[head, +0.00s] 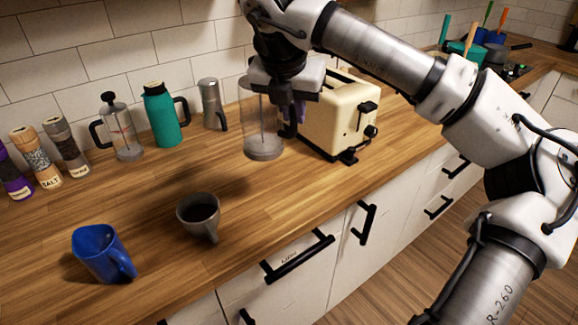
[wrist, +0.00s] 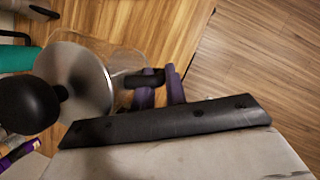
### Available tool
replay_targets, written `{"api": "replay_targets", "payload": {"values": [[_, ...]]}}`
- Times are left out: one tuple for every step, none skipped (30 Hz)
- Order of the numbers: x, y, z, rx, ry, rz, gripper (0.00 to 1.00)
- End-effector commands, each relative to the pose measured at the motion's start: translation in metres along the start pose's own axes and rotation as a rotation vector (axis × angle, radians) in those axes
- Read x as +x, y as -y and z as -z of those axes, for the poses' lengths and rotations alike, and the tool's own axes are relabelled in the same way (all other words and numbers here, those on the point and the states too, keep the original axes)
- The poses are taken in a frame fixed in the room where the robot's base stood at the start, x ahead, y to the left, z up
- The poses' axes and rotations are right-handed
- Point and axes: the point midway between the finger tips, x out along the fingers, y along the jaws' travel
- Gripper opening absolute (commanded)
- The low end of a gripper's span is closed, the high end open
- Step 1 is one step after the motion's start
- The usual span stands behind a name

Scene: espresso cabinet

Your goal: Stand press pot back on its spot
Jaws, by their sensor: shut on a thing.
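A clear glass press pot (head: 262,132) with a grey base hangs upright from my gripper (head: 297,106), left of the toaster. In the wrist view the pot's silver lid (wrist: 75,78) and black knob show from above, and my purple fingers (wrist: 162,90) are closed on its black handle (wrist: 146,78). In the head view my wrist hides the pot's top. A second, similar press pot (head: 122,135) with a black handle stands near the wall at left.
A cream toaster (head: 335,115) stands close right of the held pot. A teal flask (head: 161,118), a metal pot (head: 209,103) and several spice jars (head: 37,160) line the wall. A grey cup (head: 199,214) and blue mug (head: 100,255) stand in front. Mid counter (head: 185,168) is clear.

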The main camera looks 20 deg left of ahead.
Motion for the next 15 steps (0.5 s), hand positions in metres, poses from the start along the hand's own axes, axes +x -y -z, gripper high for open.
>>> {"api": "replay_targets", "payload": {"values": [[0.01,0.0,0.004,-0.002,-0.002,-0.004,0.0],[0.017,0.0,0.008,-0.002,-0.003,-0.004,0.0],[0.026,0.0,0.011,-0.002,-0.002,-0.004,0.0],[0.033,0.0,0.014,-0.002,-0.003,-0.003,0.0],[0.039,0.0,0.018,-0.003,-0.002,-0.004,0.0],[0.047,0.0,0.02,-0.001,-0.002,-0.004,0.0],[0.053,0.0,0.022,-0.001,-0.001,-0.004,0.0],[0.058,0.0,0.025,-0.002,-0.001,-0.004,0.0],[0.064,0.0,0.027,-0.001,0.0,-0.004,0.0],[0.067,0.0,0.029,-0.001,-0.001,-0.004,0.0],[0.07,0.0,0.03,0.0,0.0,-0.003,0.0],[0.074,0.0,0.031,0.001,0.001,-0.003,0.0],[0.075,0.0,0.031,0.001,0.002,-0.003,0.0],[0.077,0.0,0.032,0.001,0.002,-0.004,0.0],[0.079,0.0,0.033,0.001,0.001,-0.004,0.0]]}}
